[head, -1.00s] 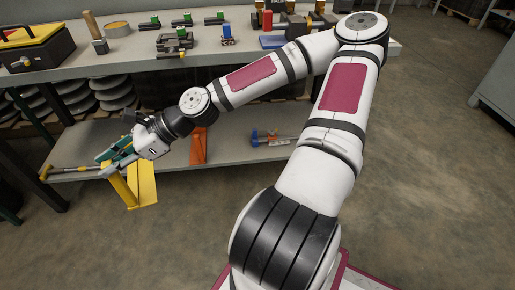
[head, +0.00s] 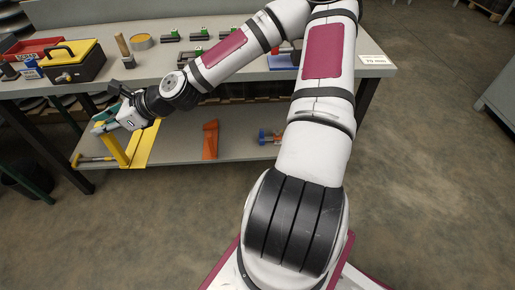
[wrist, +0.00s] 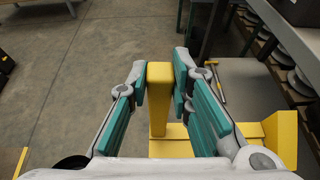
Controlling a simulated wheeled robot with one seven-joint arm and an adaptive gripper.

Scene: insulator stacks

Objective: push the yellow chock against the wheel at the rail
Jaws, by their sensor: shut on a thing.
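The yellow chock (head: 140,146) is at the left end of the lower shelf in the head view. In the wrist view its upright yellow post (wrist: 158,105) stands between the fingers, above a yellow base (wrist: 172,147). My gripper (head: 108,121) reaches it from above; in the wrist view the gripper (wrist: 160,82) has green-padded fingers on both sides of the post, shut on it. I cannot make out the wheel or the rail, and the arm covers part of the shelf.
A yellow-handled rod (head: 95,158) lies left of the chock. The upper bench holds a yellow-lidded toolbox (head: 72,62). Open floor lies in front.

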